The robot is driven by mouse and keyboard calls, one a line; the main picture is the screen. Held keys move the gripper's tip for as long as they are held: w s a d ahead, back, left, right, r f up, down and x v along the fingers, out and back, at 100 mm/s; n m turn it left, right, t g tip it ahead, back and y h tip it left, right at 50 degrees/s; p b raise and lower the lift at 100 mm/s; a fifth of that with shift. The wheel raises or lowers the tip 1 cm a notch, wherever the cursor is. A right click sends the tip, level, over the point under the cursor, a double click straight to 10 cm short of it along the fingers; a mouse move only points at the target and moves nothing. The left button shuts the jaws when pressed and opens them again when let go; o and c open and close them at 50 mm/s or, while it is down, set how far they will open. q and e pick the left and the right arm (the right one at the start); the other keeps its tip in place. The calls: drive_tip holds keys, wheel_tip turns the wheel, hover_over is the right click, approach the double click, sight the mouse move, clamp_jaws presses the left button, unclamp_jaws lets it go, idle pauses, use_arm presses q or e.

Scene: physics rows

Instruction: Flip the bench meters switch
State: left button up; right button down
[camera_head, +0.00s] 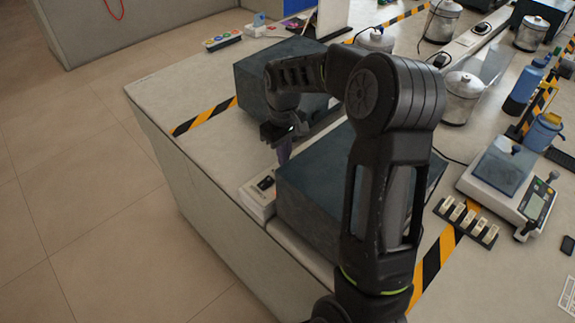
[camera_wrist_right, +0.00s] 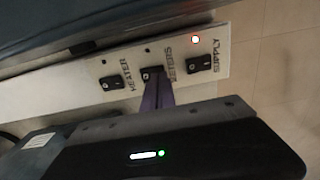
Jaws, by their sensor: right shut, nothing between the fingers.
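The white switch panel (camera_wrist_right: 130,62) carries three black rocker switches, labelled HEATER, METERS and SUPPLY. The METERS switch (camera_wrist_right: 152,73) is the middle one, and the purple fingers of my right gripper (camera_wrist_right: 158,88) partly cover it. The fingers are shut and empty, with their tips at or just over this switch; I cannot tell whether they touch it. The HEATER switch (camera_wrist_right: 112,82) and SUPPLY switch (camera_wrist_right: 199,63) lie on either side. In the head view the panel (camera_head: 256,199) sits at the bench edge, with my right gripper (camera_head: 283,158) pointing down above it. My left gripper is not visible.
A dark box (camera_head: 305,195) stands right beside the panel, and another dark box (camera_head: 270,80) stands behind. The bench top (camera_head: 205,150) is clear to the left. A balance (camera_head: 505,175) stands at right.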

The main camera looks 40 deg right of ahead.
drive_tip(key=shift+f+b, duration=0.65)
drive_tip(key=shift+f, duration=0.25)
idle(0.7)
drive_tip(key=shift+r, duration=0.1)
drive_tip(key=shift+r+p, duration=2.65)
drive_tip(key=shift+r, duration=0.8)
